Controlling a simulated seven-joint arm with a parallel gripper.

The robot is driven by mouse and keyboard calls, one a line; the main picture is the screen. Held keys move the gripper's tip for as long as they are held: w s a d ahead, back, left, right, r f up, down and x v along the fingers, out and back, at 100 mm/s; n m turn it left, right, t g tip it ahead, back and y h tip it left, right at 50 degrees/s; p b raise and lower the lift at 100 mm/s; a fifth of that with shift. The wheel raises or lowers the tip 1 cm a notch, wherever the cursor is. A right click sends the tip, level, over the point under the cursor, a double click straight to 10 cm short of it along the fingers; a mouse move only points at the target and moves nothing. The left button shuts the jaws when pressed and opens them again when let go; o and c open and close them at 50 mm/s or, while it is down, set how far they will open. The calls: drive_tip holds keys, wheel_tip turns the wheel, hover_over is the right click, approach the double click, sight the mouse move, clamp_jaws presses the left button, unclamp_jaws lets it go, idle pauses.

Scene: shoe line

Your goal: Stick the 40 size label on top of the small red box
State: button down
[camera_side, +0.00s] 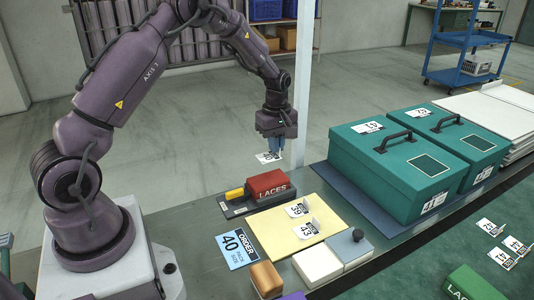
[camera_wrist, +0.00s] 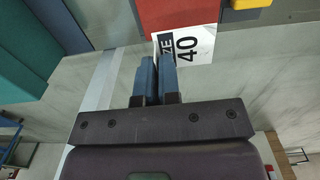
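My gripper (camera_side: 274,144) is shut on a white label (camera_side: 268,157) and holds it in the air behind the small red box. In the wrist view the label (camera_wrist: 188,46) reads 40 and "ZE", and its edge sits at the tips of the blue fingers (camera_wrist: 157,62). The small red box (camera_side: 268,186), marked LACES, sits on a dark holder (camera_side: 238,209) with a yellow handle. Part of the red box (camera_wrist: 184,14) shows at the top of the wrist view. Its top looks bare in the side view.
A yellow sheet (camera_side: 286,240) bears labels 39 and 43. A blue order card (camera_side: 236,249) reads 40. Two teal cases (camera_side: 395,165) stand to the right. A purple-topped block, an orange-brown block (camera_side: 266,279) and a grey stamp-like block (camera_side: 348,247) lie in front.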

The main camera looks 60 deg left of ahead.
sight(275, 175)
drive_tip(key=shift+s+d+f, duration=0.1)
drive_tip(key=shift+f, duration=3)
drive_tip(key=shift+f, duration=0.45)
drive_tip(key=c, duration=1.2)
unclamp_jaws()
drive_tip(key=shift+c, duration=0.2)
